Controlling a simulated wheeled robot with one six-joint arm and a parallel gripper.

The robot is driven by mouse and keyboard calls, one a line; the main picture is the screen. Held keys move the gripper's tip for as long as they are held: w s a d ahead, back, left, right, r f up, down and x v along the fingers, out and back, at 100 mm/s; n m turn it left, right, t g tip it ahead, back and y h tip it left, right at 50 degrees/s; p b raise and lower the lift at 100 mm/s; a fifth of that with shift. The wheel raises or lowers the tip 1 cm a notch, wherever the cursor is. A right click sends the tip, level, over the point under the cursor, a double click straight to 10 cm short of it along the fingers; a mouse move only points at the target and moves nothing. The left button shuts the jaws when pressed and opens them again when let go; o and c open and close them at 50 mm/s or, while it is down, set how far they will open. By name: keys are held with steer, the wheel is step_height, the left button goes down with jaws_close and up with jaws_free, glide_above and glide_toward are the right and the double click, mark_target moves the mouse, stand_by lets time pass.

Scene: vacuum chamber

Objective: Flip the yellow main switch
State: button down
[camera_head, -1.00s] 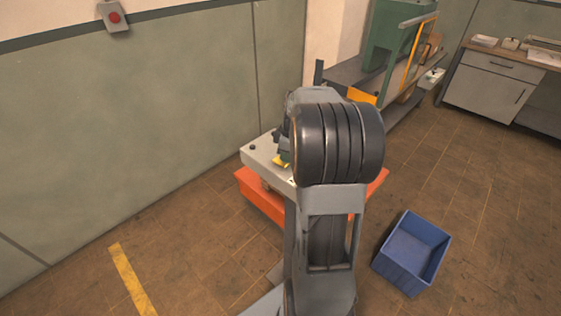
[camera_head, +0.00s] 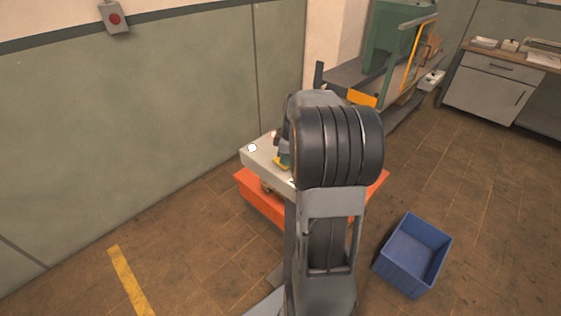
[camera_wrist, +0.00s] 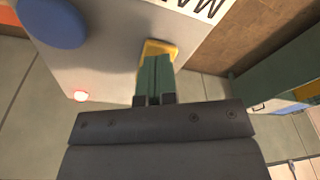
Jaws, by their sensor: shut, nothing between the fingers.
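The yellow main switch (camera_wrist: 160,46) shows on the pale panel (camera_wrist: 105,65) in the wrist view, right at my fingertips and partly hidden behind them. My gripper (camera_wrist: 156,62) is shut, its green fingers together with nothing between them. The tips overlap the switch's lower part; I cannot tell whether they touch it. In the head view a bit of yellow (camera_head: 282,163) shows beside my arm on the pale console top (camera_head: 262,158); my arm hides most of the console.
A large blue rounded part (camera_wrist: 50,20) stands on the panel near my gripper. The console has an orange base (camera_head: 262,203). A blue crate (camera_head: 412,255) stands on the floor at right. A green machine (camera_head: 398,45) and a grey cabinet (camera_head: 494,85) stand behind. Floor at left is clear.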

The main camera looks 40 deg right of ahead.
steer(key=shift+r+p, duration=2.3)
steer(key=shift+r, duration=1.1)
